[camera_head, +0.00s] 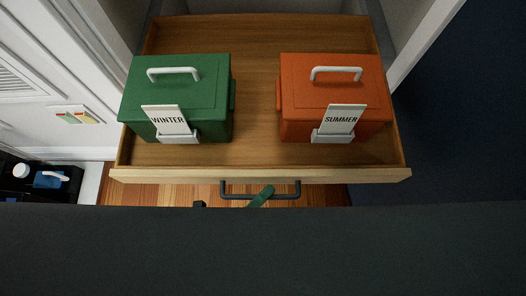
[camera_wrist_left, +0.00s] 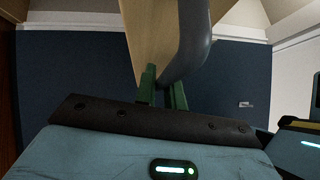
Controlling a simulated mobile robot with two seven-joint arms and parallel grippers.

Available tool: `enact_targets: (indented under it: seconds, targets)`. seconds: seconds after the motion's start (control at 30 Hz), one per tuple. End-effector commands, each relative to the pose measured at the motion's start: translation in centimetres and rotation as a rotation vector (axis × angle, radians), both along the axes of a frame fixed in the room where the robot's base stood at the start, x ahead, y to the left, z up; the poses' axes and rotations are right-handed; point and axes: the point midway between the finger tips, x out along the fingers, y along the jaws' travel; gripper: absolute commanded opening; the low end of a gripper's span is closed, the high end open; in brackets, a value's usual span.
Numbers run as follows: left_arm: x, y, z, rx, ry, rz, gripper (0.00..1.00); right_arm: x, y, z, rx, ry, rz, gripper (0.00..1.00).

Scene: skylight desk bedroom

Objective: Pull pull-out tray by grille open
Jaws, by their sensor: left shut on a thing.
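The wooden pull-out tray (camera_head: 258,175) stands out from its opening, with its inside showing from above. A dark bar handle (camera_head: 232,196) runs along its front. My left gripper (camera_head: 262,195) has its green fingers at the middle of this handle. In the left wrist view, the green fingers (camera_wrist_left: 163,92) are shut around the grey handle (camera_wrist_left: 192,50), close to the wooden front (camera_wrist_left: 150,35). A white slatted grille (camera_head: 18,80) is in the wall at the left. My right gripper's fingers do not show in either view.
In the tray are a green box (camera_head: 195,95) labelled WINTER and an orange box (camera_head: 300,100) labelled SUMMER, apart from each other. A white panel (camera_head: 425,40) borders the right side. A dark shelf with small items (camera_head: 48,180) is at the lower left.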

Motion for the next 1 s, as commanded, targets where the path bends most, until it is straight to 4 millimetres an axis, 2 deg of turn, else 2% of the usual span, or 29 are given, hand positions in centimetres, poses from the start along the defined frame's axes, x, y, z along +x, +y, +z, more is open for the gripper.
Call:
enact_targets:
  seconds: [0.27, 0.3, 0.37, 0.73, 1.0]
  targets:
    - [0.0, 0.1, 0.0, 0.001, -0.001, 0.001, 0.00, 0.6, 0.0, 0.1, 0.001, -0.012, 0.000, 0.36]
    - [0.0, 0.1, 0.0, 0.001, -0.001, 0.001, 0.13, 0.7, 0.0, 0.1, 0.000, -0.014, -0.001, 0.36]
    - [0.0, 0.0, 0.0, 0.001, -0.001, 0.001, 0.20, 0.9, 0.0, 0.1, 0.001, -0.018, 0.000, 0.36]
    - [-0.5, 0.5, -0.1, 0.001, 0.001, 0.000, 0.20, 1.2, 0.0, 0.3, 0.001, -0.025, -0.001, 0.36]
    - [-3.3, 3.4, -0.7, 0.001, 0.004, 0.001, 0.20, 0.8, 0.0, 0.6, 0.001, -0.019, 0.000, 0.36]
